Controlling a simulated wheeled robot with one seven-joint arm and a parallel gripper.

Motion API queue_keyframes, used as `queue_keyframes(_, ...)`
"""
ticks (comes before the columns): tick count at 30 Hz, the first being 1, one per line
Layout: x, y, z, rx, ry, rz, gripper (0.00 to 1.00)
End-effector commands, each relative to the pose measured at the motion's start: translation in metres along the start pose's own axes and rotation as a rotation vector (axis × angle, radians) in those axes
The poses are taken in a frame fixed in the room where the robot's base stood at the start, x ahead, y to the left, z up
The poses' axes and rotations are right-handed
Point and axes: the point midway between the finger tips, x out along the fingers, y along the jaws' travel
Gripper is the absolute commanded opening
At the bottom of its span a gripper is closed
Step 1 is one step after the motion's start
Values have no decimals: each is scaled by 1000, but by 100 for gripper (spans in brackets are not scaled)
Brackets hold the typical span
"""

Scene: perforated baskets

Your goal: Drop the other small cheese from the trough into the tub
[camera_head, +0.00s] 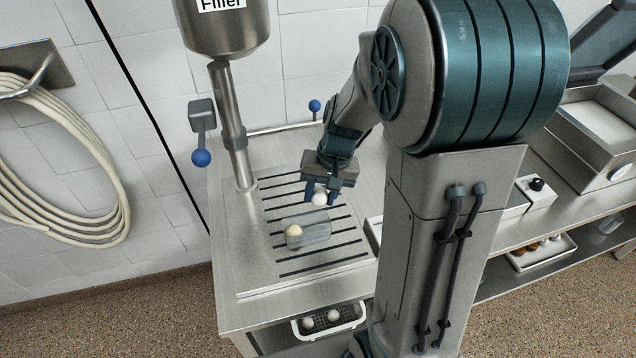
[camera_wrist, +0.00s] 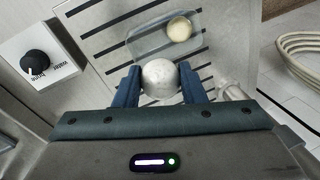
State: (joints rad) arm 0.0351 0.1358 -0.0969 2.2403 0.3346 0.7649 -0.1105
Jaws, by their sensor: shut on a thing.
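My gripper (camera_head: 320,197) is shut on a small white cheese ball (camera_head: 319,199), held between its two blue fingers above the slatted drain top. The ball also shows between the fingers in the wrist view (camera_wrist: 160,78). A clear grey tub (camera_head: 318,239) stands on the slats, below and slightly left of the gripper in the head view. A yellowish small cheese (camera_head: 294,231) lies inside the tub at its left end; it also shows in the wrist view (camera_wrist: 179,28). I cannot make out the trough for certain; my arm hides part of the worktop.
The steel filler pipe (camera_head: 232,125) with a blue-knobbed lever (camera_head: 201,157) stands left of the tub. A white basket (camera_head: 346,325) with two white balls sits below the worktop. A control box with a black knob (camera_wrist: 36,64) stands at left in the wrist view.

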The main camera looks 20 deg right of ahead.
Motion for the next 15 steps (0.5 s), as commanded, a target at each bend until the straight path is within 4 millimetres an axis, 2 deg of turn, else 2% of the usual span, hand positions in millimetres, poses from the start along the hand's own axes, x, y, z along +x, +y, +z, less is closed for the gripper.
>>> queue_keyframes(15,53,12,0,-1,-1,0,15)
